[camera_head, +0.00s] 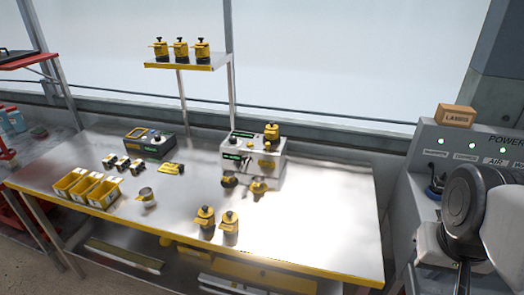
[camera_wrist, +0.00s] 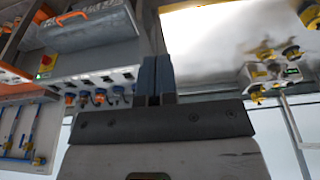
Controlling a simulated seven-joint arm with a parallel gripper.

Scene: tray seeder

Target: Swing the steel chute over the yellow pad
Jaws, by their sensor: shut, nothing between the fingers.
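I cannot make out a steel chute or a yellow pad for certain in either view. A pale box (camera_head: 275,165) with a green display stands at the back of the steel bench, with a yellow and black pot on top. A dark box (camera_head: 158,150) with a yellow-framed top and a green display stands to its left. A small flat yellow piece (camera_head: 171,169) lies in front of the dark box. My gripper (camera_wrist: 155,65) is shut and empty in the wrist view, apart from the bench things; in the head view its fingers cannot be made out.
The steel bench (camera_head: 325,215) is bare at its right. Yellow bins (camera_head: 72,186), a metal cup (camera_head: 147,197) and yellow-black pots (camera_head: 229,226) stand towards its front. A raised shelf (camera_head: 185,64) holds several pots. A grey control panel (camera_head: 437,140) stands right, near my arm.

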